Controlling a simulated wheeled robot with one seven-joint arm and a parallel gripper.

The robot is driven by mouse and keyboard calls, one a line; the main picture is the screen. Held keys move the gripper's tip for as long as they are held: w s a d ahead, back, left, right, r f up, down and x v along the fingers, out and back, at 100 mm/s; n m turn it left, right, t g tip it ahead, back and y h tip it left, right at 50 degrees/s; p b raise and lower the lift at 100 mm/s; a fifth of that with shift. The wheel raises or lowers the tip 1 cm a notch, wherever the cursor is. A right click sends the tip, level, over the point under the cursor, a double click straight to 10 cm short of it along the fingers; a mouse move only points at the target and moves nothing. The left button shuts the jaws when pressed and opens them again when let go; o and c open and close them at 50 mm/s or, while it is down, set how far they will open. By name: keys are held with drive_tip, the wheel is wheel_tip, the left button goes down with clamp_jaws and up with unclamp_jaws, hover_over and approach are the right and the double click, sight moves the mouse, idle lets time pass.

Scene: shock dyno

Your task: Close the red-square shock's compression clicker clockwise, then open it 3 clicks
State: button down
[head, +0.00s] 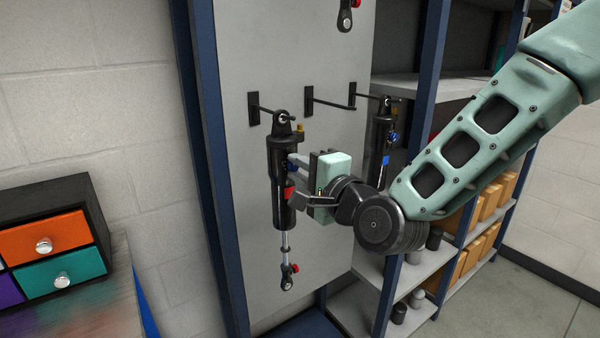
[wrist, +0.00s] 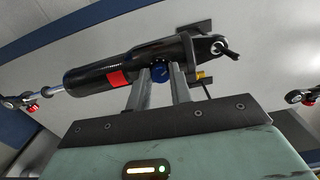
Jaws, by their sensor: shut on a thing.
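The red-square shock (head: 282,170) hangs upright from a wall hook, black-bodied with a silver shaft below. Its red square (head: 289,193) shows on the body, and again in the wrist view (wrist: 118,77). A blue clicker knob (wrist: 160,72) sits on its upper side, next to a small gold part (wrist: 201,75). My gripper (head: 296,176) reaches in from the right. In the wrist view its two fingers (wrist: 160,88) stand on either side of the blue knob, shut on it. Which knob is the compression clicker is not labelled. A red knob (head: 294,268) is near the shock's lower end.
A second shock with a blue square (head: 386,160) hangs to the right, behind my gripper. Another shock end (head: 345,20) hangs above. Shelves with boxes (head: 488,205) stand at the right, and a drawer unit (head: 50,245) at the left. The grey panel left of the shock is clear.

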drive_tip(key=m, duration=0.6)
idle(0.6)
drive_tip(key=c, duration=1.3)
unclamp_jaws()
drive_tip(key=shift+o, duration=0.2)
